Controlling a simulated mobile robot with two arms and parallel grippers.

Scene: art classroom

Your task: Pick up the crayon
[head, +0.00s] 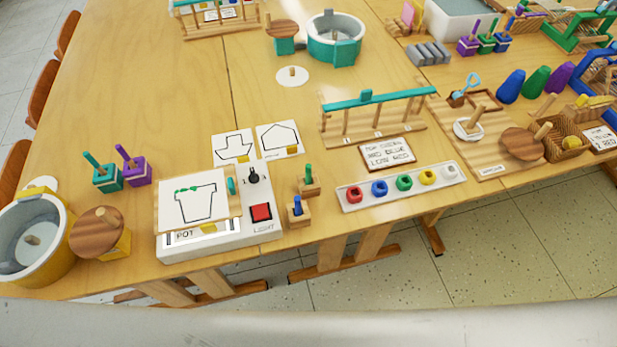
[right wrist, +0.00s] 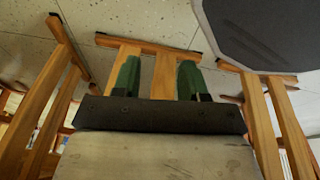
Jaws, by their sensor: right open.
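Several crayon-like sticks stand upright in small holders on the table in the head view. A blue one (head: 297,205) and a green one (head: 308,174) stand in wooden blocks right of the white light box (head: 219,242). A teal one (head: 93,160) and a purple one (head: 124,154) stand in coloured blocks at the left. I cannot tell which is the crayon meant. My right gripper (right wrist: 158,64) is open and empty in the right wrist view, with green fingers pointing at wooden table legs and floor, apart from any crayon. My left gripper is in no view.
The light box holds a pot drawing (head: 194,203). A white tray of coloured pieces (head: 347,205) lies near the front edge. A yellow-and-grey tub (head: 67,249) stands at the left. Table legs (right wrist: 40,100) surround my right gripper. The table's upper left is clear.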

